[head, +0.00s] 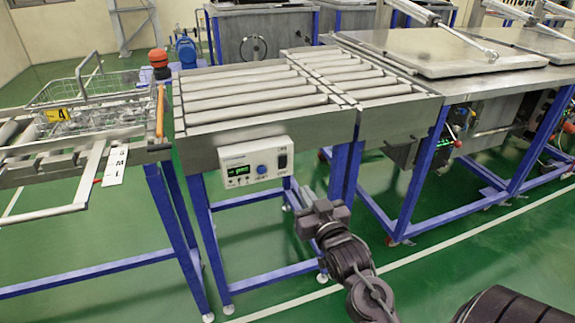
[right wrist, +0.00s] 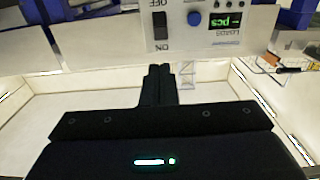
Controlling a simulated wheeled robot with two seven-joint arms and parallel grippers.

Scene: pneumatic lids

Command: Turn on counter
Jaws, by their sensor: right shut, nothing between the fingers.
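The counter (head: 253,163) is a white box on the front of the roller conveyor. It has a lit green display (head: 238,171), a blue knob (head: 261,169) and a black rocker switch (head: 282,160) at its right end. In the right wrist view the counter (right wrist: 207,28) appears upside down, with the switch (right wrist: 160,25) between the OFF and ON labels. I cannot tell which side of the switch is pressed. My right gripper (head: 297,199) is shut and empty, below and right of the counter. Its fingertips (right wrist: 159,70) point toward the switch side, seemingly apart from the box. My left gripper is not in view.
The roller conveyor (head: 345,120) stands on blue legs above a green floor (head: 270,235). A wire basket (head: 85,90) and another roller section are at left. A metal table (head: 490,72) with lids is at right. Floor space before the counter is open.

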